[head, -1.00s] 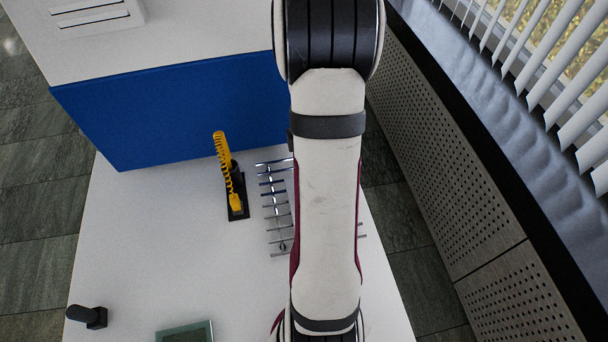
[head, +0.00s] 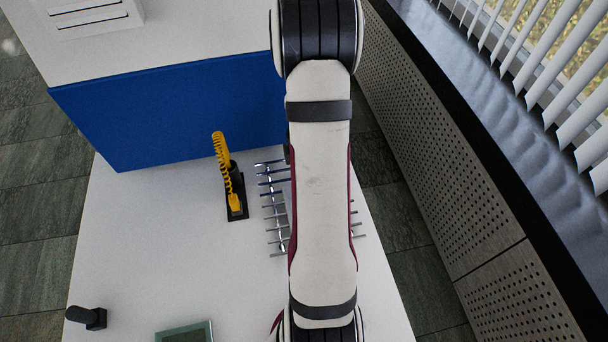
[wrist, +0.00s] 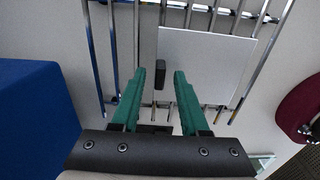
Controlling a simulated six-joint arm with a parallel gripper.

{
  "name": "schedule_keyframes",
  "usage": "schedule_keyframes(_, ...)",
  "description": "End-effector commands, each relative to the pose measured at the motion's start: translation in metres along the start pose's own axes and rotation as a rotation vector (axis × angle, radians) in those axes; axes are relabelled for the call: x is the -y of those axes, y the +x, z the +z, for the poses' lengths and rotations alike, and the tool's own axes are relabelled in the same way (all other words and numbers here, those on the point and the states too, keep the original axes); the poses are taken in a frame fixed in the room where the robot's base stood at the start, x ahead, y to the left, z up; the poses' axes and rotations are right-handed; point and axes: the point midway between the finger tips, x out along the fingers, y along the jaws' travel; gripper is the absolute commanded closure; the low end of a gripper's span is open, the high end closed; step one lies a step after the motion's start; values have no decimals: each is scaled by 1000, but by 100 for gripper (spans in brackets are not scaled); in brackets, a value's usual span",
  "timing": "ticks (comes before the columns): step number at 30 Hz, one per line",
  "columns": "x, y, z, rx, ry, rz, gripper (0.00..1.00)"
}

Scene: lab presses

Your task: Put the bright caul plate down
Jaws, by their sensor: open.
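The bright caul plate (wrist: 215,58) is a pale, flat, square-cornered sheet in the wrist view, with a dark upright handle (wrist: 160,74) near its left edge. It lies over the metal bars of a rack (wrist: 112,60). My gripper (wrist: 161,80) has two green fingers, spread apart and empty. The dark handle shows between the fingertips, with gaps on both sides. I cannot tell how far the tips are above the plate. In the head view my arm hides the plate and the gripper; parts of the rack (head: 274,215) show beside it.
A yellow-handled tool on a black base (head: 236,205) stands just left of the rack. A blue panel (head: 180,115) rises behind. A black object (head: 88,317) and a green-framed item (head: 185,332) lie at the front left. The white table's left part is clear.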

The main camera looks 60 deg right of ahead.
Motion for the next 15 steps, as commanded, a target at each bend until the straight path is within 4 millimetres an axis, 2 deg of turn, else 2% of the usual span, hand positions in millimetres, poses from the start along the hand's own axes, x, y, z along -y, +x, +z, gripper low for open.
schedule_keyframes(2,0,-1,0,0,0,1,56)
schedule_keyframes(5,-1,-15,0,1,-1,5,56)
schedule_keyframes(12,-1,-83,0,1,0,6,56)
schedule_keyframes(15,-1,-104,0,1,0,4,56)
